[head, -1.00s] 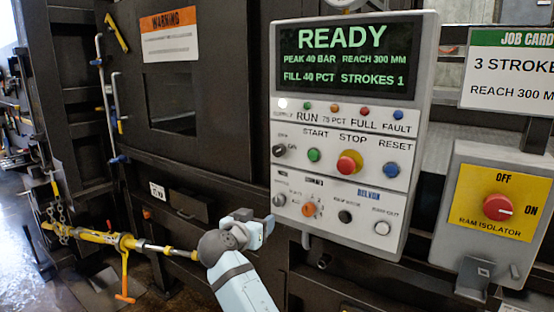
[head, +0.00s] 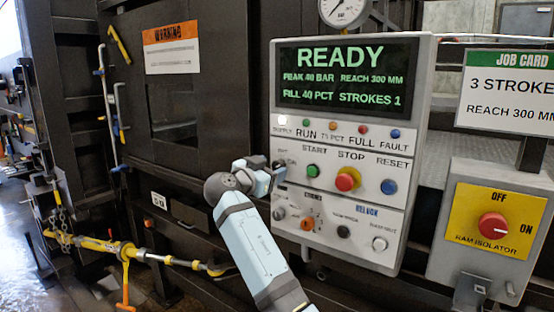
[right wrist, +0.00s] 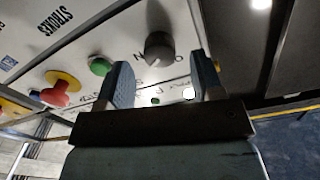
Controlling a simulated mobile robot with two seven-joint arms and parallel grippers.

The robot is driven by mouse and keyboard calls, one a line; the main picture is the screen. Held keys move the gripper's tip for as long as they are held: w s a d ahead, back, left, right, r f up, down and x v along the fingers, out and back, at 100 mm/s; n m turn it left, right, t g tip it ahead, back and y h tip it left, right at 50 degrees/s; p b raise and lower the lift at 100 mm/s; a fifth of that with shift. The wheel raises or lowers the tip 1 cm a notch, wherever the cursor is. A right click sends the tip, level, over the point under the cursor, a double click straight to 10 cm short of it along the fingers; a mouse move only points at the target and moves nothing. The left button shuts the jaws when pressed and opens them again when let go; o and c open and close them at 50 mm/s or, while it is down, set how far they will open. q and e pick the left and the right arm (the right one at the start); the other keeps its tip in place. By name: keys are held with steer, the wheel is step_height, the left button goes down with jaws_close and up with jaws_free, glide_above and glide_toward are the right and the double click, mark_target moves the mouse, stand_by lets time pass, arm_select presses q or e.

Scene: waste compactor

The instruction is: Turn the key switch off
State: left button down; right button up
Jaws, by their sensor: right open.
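The key switch is the dark round knob (right wrist: 158,47) at the end of the button row, with on/off lettering beside it. In the right wrist view it shows between my right gripper's fingertips (right wrist: 160,65), slightly beyond them; I cannot tell whether they touch it. In the head view my right gripper (head: 276,172) is at the left edge of the control panel (head: 420,160) and hides most of the switch. The gripper is open and empty. Which way the switch points is unclear. My left gripper is not in view.
Beside the switch are a green start button (head: 313,171), a red stop button (head: 346,180) and a blue reset button (head: 388,187). An orange selector (head: 306,224) sits below. The panel's screen (head: 348,76) reads READY. A red isolator knob (head: 492,226) is at right.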

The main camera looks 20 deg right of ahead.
mark_target(276, 167)
steer(key=shift+p+x, duration=0.35)
steer(key=shift+x, duration=1.2)
steer(key=c, duration=0.9)
steer(key=shift+f, duration=0.1)
